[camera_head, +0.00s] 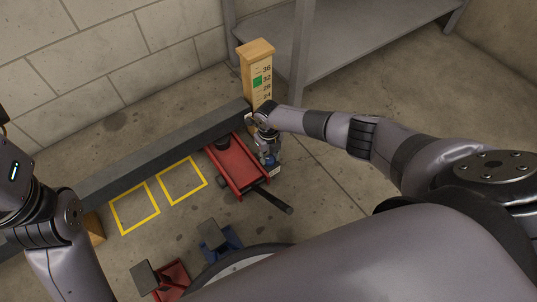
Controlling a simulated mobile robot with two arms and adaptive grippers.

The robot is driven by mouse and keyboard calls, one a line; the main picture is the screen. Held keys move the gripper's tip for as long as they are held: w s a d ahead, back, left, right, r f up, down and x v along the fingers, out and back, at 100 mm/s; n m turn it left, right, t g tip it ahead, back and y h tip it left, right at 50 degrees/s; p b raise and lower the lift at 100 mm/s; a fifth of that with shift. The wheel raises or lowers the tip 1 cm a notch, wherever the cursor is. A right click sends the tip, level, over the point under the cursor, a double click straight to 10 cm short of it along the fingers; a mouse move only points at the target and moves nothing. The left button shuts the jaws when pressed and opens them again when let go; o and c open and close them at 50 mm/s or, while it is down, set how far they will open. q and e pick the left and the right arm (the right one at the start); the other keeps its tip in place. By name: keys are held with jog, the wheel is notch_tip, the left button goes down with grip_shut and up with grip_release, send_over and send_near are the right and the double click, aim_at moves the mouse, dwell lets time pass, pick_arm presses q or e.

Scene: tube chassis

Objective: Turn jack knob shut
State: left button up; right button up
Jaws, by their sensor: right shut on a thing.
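The red floor jack (233,162) sits on the concrete floor at the middle of the head view, partly under the dark grey beam. Its black handle (272,201) slants down to the right. My right gripper (270,163) reaches down at the jack's right edge, near the handle's base. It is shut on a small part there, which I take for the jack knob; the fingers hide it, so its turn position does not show. My left arm stands at the left edge, with its gripper out of view.
The long dark grey beam (165,150) runs diagonally behind the jack. A wooden post with a number scale (257,65) stands at its far end. Yellow floor squares (135,208) are empty. Red (172,279) and blue (232,240) stands sit in front. A grey shelf (350,35) stands behind.

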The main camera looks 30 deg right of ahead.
aim_at(269, 157)
jog(key=o, duration=1.2)
jog(key=shift+c, duration=0.2)
jog(key=shift+r, duration=0.15)
notch_tip(269, 157, up, 12)
